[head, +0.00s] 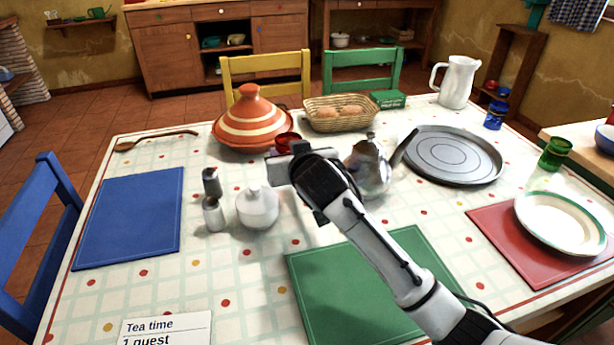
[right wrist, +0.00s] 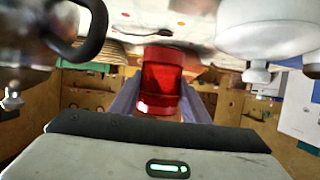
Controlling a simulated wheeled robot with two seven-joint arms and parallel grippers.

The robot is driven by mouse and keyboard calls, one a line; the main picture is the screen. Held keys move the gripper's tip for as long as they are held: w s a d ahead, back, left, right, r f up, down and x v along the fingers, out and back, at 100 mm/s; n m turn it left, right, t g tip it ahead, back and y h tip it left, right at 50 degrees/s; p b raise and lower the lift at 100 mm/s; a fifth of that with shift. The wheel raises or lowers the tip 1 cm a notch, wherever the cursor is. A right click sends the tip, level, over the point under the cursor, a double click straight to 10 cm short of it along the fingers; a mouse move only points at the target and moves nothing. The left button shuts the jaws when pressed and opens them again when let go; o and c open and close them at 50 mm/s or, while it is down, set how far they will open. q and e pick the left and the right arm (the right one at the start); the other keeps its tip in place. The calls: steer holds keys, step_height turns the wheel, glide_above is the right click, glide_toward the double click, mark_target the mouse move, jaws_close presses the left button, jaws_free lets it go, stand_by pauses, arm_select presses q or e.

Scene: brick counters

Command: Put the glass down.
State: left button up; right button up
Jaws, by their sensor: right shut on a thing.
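A red glass (head: 287,141) is between the fingers of my right gripper (head: 285,150), which is shut on it over the middle of the table. The gripper and arm hide part of the glass in the head view. In the right wrist view the red glass (right wrist: 161,75) sits between the two fingers. Whether its base touches the tablecloth (head: 160,287) cannot be told. My left gripper is not in view.
A silver teapot (head: 370,170) stands close right of the gripper, and a white sugar bowl (head: 257,208) lower left. An orange striped tagine (head: 252,125) and bread basket (head: 322,122) stand behind. A green placemat (head: 330,290), a blue placemat (head: 130,215) and a round tray (head: 452,152) are bare.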

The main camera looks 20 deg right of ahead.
steer(key=shift+f+b, duration=0.55)
steer(key=shift+f, duration=2.6)
steer(key=o, duration=0.8)
steer(key=shift+o, duration=0.2)
